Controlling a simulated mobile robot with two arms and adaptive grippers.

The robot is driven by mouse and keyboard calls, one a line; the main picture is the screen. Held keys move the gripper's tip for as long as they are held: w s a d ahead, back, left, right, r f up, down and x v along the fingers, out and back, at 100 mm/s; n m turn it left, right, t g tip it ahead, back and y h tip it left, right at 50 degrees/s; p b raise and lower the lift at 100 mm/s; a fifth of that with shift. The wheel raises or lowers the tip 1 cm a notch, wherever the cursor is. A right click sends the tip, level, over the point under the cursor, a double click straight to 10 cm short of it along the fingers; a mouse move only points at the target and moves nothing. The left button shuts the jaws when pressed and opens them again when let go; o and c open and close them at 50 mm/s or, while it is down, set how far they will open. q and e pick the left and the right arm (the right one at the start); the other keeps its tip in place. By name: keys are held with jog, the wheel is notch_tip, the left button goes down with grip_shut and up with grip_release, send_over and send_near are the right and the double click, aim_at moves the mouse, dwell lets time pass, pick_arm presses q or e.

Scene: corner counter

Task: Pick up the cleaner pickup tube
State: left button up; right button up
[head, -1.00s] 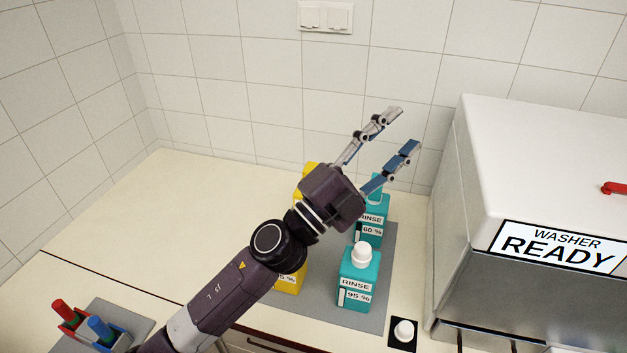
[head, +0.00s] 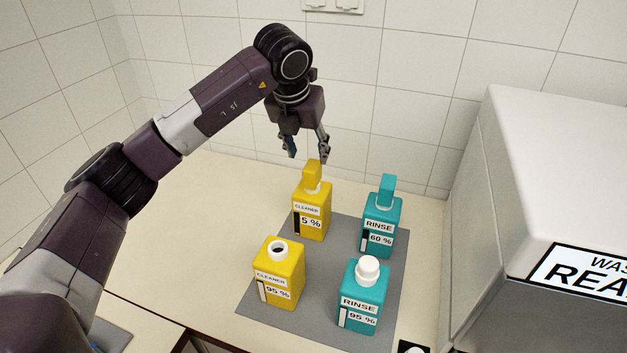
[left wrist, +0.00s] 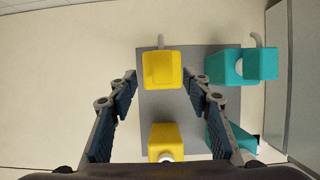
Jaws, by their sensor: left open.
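The cleaner pickup tube (head: 313,176) is a yellow block-shaped head standing upright in the yellow cleaner 5 % bottle (head: 311,212). In the left wrist view the yellow tube head (left wrist: 162,69) lies between the fingertips, seen from above. My left gripper (head: 308,157) points down, open and empty, just above the tube head in the head view. The cleaner 95 % bottle (head: 280,280) stands in front with an open white neck. The tube's lower part is hidden inside its bottle. My right gripper is in neither view.
A teal rinse 60 % bottle (head: 378,235) with a teal tube head (head: 388,188) stands to the right. A white-capped rinse 95 % bottle (head: 361,305) is in front of it. All stand on a grey mat (head: 328,300).

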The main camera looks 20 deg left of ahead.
aim_at(312, 166)
pick_arm(q)
jog(key=p+x, duration=0.3)
jog(key=x, duration=0.3)
jog(key=shift+d+f, duration=0.15)
jog(key=shift+w+f+p, duration=0.15)
jog(key=shift+f+p, duration=0.15)
jog(key=shift+f, duration=0.25)
grip_shut()
